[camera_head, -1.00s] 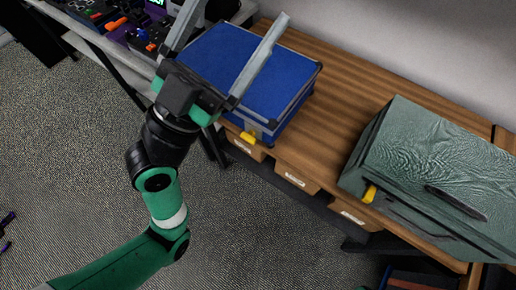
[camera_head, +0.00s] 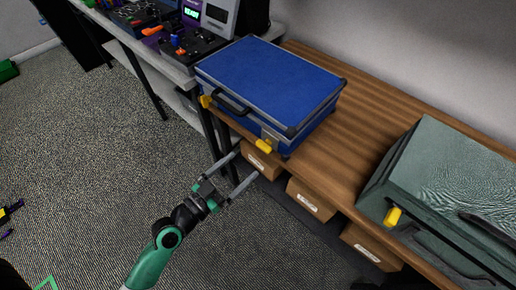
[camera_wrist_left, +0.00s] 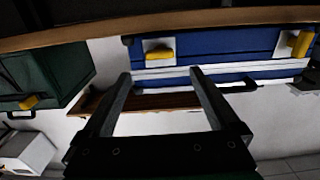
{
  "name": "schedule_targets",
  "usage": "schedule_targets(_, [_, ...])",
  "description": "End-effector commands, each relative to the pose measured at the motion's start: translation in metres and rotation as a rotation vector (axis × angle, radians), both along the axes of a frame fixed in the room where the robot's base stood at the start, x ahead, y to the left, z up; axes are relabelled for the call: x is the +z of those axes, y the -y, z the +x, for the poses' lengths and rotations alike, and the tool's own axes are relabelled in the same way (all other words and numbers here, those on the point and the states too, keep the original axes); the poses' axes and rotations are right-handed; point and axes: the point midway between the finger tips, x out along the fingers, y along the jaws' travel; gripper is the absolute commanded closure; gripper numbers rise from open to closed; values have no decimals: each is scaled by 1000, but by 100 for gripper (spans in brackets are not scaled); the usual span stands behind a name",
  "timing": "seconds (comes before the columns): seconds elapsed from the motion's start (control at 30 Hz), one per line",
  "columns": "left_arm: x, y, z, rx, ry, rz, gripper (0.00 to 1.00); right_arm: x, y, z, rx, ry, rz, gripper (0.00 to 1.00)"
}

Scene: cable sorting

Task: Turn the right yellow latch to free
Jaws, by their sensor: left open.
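The blue case (camera_head: 270,80) lies closed on the wooden bench, with a black handle on its front. Its right yellow latch (camera_head: 264,146) sits on a metal plate near the front right corner; its left yellow latch (camera_head: 205,101) is left of the handle. In the left wrist view, which looks upside down, the right latch (camera_wrist_left: 158,52) lies beyond the fingertips and the left latch (camera_wrist_left: 302,43) is at far right. My left gripper (camera_head: 247,164) is open and empty, in front of and below the right latch in the head view, apart from it. My right gripper is out of view.
A green case (camera_head: 450,170) with a yellow latch (camera_head: 392,216) stands at the right of the wooden bench (camera_head: 350,125). A table with electronic devices (camera_head: 180,45) is at back left. The floor in front is open.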

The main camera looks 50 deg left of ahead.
Motion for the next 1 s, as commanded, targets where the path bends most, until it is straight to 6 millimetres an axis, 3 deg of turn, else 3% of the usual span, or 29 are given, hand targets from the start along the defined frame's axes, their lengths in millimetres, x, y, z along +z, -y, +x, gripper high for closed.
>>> schedule_targets(0.1, [4, -2, 29, -3, 3, 2, 5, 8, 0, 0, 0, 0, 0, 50])
schedule_targets(0.3, [1, -6, 66, -2, 2, 1, 5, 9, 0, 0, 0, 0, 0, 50])
schedule_targets(0.47, [0, -7, 78, -1, 1, 1, 5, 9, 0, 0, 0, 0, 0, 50])
schedule_targets(0.7, [0, -7, 78, 0, 1, 1, 5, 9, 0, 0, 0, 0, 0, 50])
schedule_targets(1.0, [0, -7, 78, -1, 1, 0, 59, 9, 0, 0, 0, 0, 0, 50])
